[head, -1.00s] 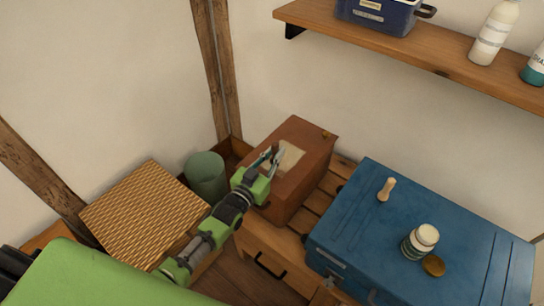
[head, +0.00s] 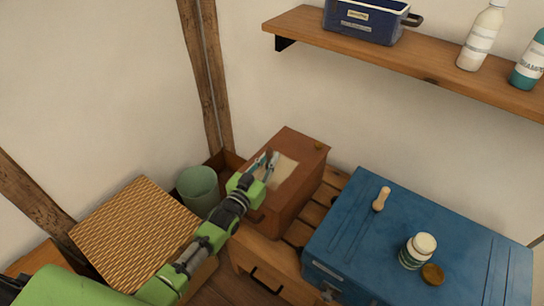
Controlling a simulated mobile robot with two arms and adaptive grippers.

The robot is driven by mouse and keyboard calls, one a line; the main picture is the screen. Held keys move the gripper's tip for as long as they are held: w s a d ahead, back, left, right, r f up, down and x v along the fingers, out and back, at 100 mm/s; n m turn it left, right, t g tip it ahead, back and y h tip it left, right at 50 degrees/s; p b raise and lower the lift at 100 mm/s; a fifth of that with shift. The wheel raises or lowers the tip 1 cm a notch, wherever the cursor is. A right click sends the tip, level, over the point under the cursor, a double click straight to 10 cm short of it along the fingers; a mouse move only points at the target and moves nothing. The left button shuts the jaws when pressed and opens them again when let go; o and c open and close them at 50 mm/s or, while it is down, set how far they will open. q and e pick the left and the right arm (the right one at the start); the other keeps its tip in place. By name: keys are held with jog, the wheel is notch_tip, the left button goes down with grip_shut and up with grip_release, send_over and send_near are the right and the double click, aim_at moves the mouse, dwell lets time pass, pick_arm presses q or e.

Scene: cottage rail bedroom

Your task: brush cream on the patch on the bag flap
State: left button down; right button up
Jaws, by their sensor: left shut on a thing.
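The brown bag (head: 298,192), box-shaped, stands on a slatted wooden bench. Its flap on top bears a pale tan patch (head: 284,175). My left gripper (head: 268,161) is over the left part of the patch, its fingers shut on a small dark brush-like thing that they mostly hide. I cannot tell whether this touches the patch. A white-topped jar (head: 415,256) with a green label stands on the blue case, with a round brown lid (head: 432,274) beside it. My right gripper is not in view.
The blue case (head: 345,225) stands right of the bag, with a pale wooden peg-like thing (head: 381,200) on it. A wicker-topped box (head: 135,225) and a green bin (head: 197,188) are left. Above hangs a shelf (head: 400,62) with bottles and a blue box.

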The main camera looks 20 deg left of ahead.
pick_arm(q)
jog(key=shift+a+p+v, duration=0.25)
jog(key=shift+p+v, duration=0.5)
jog(key=shift+v, duration=0.8)
jog(key=shift+a+p+v, duration=0.2)
jog(key=shift+p+v, duration=0.55)
jog(key=shift+v, duration=0.75)
jog(key=shift+s+a, duration=0.1)
jog(key=shift+a, duration=0.05)
jog(key=shift+w+a, duration=0.3)
jog(key=shift+a, duration=0.2)
jog(key=shift+d+b+x, duration=0.2)
jog(key=shift+b+x, duration=0.4)
jog(key=shift+x, duration=0.65)
jog(key=shift+d+b+x, duration=0.2)
jog(key=shift+b+x, duration=0.4)
jog(key=shift+x, duration=0.6)
jog(key=shift+d+b+x, duration=0.15)
jog(key=shift+b+x, duration=0.45)
jog(key=shift+x, duration=0.65)
jog(key=shift+s, duration=0.2)
notch_tip(320, 180, up, 6)
jog(key=p, duration=0.5)
jog(key=shift+p, duration=0.3)
